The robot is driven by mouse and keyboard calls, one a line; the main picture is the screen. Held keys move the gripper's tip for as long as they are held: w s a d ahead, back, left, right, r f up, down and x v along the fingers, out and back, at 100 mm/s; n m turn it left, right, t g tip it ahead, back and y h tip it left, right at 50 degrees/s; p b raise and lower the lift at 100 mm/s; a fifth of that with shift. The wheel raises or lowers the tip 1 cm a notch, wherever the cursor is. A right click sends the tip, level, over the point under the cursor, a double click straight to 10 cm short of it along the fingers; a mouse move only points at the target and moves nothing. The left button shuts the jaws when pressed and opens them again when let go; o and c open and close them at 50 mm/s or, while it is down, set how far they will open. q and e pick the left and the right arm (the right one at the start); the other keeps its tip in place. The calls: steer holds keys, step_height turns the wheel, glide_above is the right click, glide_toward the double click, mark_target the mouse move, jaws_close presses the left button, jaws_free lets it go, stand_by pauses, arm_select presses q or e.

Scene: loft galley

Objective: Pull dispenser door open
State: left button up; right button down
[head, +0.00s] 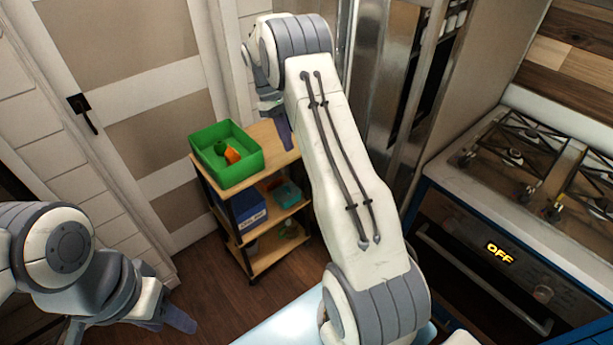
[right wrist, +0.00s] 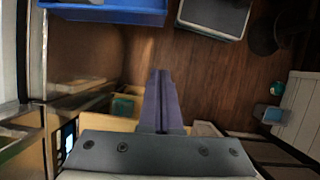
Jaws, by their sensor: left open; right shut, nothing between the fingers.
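The tall steel appliance (head: 385,70) stands behind my right arm in the head view, with dark upright panels in its front. I cannot clearly make out the dispenser door; my arm covers part of this front. My right gripper (head: 284,132) hangs over the wooden shelf unit, left of the appliance and apart from its visible front. In the right wrist view its purple fingers (right wrist: 160,103) are together with nothing between them. My left gripper (head: 181,319) is low at the left, over the floor, open and empty, and far from the appliance.
The wooden shelf unit (head: 278,208) carries a green bin (head: 211,176) with an orange item inside. A stove (head: 540,165) with its oven display reading OFF stands at the right. A white-and-tan door (head: 160,125) is at the left. Wood floor (head: 200,268) is clear between.

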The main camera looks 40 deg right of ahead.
arm_select(q)
step_height(320, 180, up, 6)
steer(key=p, duration=0.5)
steer(key=shift+f+p, duration=0.1)
steer(key=shift+p, duration=0.2)
arm_select(e)
steer(key=s+d+f, duration=0.1)
steer(key=s+f, duration=0.6)
steer(key=f, duration=0.1)
steer(key=shift+s+f, duration=0.25)
steer(key=shift+f, duration=0.15)
steer(key=shift+d, duration=0.1)
